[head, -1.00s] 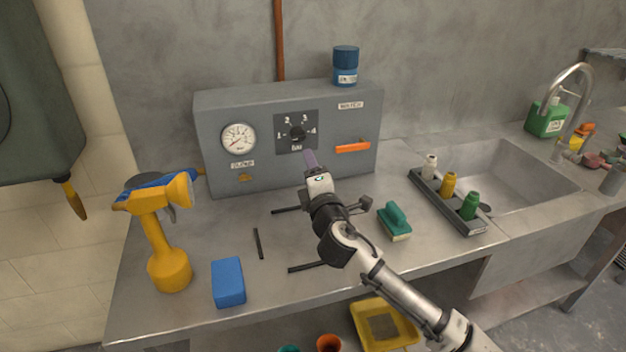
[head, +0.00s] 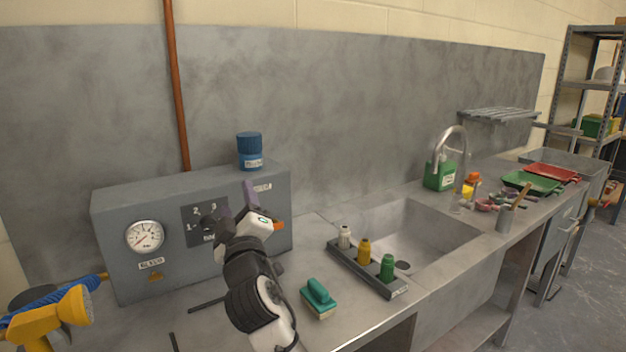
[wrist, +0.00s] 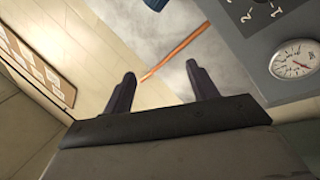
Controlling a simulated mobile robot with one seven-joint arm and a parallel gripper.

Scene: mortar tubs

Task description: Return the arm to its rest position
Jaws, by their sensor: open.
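My gripper (head: 249,190) is raised in front of the right part of the grey control box (head: 110,235) in the head view. Its purple-grey fingers overlap the box's label in the picture. In the wrist view my gripper (wrist: 160,90) shows two dark fingers spread apart with nothing between them. Behind them are the grey wall and a copper pipe (wrist: 175,52). The box's gauge (wrist: 292,60) and part of its dial (wrist: 248,12) are at the upper right of that view. My gripper hides part of the orange handle (head: 279,226).
A blue jar (head: 250,150) stands on the box. A teal scrubbing brush (head: 319,297) and a rack (head: 385,283) with three small bottles lie on the counter before the sink (head: 440,235). A yellow sprayer (head: 55,320) is at the lower left. Shelves (head: 590,85) stand far right.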

